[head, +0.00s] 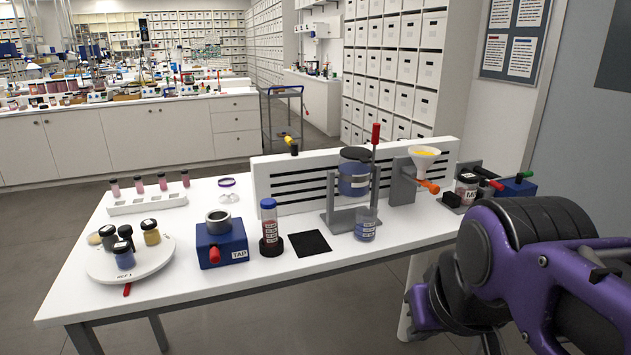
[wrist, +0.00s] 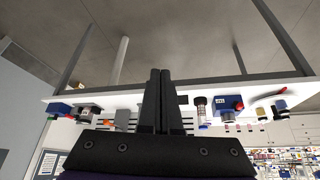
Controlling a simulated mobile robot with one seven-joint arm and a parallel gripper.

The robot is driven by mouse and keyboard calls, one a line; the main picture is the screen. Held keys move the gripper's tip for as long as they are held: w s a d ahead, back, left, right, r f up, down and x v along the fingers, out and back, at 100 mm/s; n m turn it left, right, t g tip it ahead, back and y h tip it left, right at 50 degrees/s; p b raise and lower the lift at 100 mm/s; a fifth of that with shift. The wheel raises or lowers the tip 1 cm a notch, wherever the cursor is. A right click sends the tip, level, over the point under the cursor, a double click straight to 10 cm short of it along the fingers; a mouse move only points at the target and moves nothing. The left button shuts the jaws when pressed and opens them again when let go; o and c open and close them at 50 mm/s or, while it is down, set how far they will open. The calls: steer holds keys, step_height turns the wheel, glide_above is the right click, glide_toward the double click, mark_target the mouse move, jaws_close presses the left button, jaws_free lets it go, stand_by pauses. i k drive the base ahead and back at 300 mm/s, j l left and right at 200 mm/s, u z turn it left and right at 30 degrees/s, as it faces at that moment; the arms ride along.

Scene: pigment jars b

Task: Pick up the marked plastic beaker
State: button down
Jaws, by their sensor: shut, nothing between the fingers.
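The plastic beaker (head: 366,224) is small and clear, with bluish markings on its side. In the head view it stands upright on the white table, in front of the grey stand (head: 338,218) that holds a dark-lidded blue vessel (head: 354,174). I cannot make the beaker out in the wrist view, where my fingers cover the middle of the table. My gripper (wrist: 160,72) is shut and empty in the wrist view, apart from the table. In the head view my purple arm is at the lower right, beyond the table's right end; the fingertips do not show clearly there.
Left of the beaker are a black mat (head: 311,243), a blue-capped bottle (head: 269,222), a blue TAP block (head: 222,241) and a round turntable (head: 100,267) with jars. A funnel (head: 424,157) on a grey stand is to its right. A slotted white panel (head: 305,186) stands behind.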

mark_target(365, 217)
steer(key=i+l+u, duration=0.25)
steer(key=i+l, duration=0.15)
steer(key=l, duration=0.25)
steer(key=i+l+u, duration=0.1)
steer(key=l, duration=0.2)
steer(key=i+l+u, duration=0.1)
steer(key=l, duration=0.25)
steer(key=i, duration=0.1)
